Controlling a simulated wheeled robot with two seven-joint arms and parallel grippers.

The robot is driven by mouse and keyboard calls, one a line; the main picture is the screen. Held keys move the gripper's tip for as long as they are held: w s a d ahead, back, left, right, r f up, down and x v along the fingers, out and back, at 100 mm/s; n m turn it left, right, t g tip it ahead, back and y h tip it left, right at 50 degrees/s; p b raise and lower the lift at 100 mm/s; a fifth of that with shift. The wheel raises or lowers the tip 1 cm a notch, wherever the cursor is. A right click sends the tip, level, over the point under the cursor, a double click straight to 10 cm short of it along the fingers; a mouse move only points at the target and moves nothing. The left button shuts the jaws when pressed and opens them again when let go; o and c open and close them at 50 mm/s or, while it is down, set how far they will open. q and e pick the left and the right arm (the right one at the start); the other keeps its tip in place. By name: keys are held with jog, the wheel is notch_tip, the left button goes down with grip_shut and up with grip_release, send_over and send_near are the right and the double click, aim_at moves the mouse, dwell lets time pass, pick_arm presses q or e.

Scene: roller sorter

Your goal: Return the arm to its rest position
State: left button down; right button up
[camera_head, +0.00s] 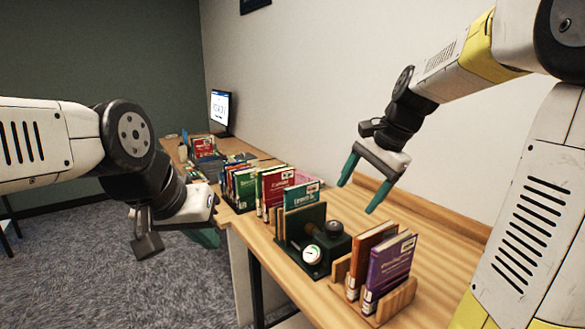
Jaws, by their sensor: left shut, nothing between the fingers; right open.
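My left arm comes in from the left, and its gripper (207,237) hangs over the carpet at the table's left edge. Its teal fingers are partly hidden behind the wrist; they are shut and hold nothing that I can see. My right arm comes in from the upper right. Its gripper (357,195) points down, with its two teal fingers spread wide apart and empty. It hangs above the wooden table (425,222), near the wall side, and appears clear of the books.
A dark green device (331,248) with a black knob and a round white dial stands mid-table. Orange and purple books (391,262) stand in a wooden holder in front. Red and green books (277,186) stand behind the device. A lit monitor (220,108) is at the far end.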

jog(key=s+a+n+t+h, duration=0.1)
jog(key=s+n+t, duration=0.2)
jog(key=s+n, duration=0.7)
jog(key=s, duration=0.6)
jog(key=shift+s+f+n+t+h, duration=0.3)
jog(key=shift+s+f, duration=0.1)
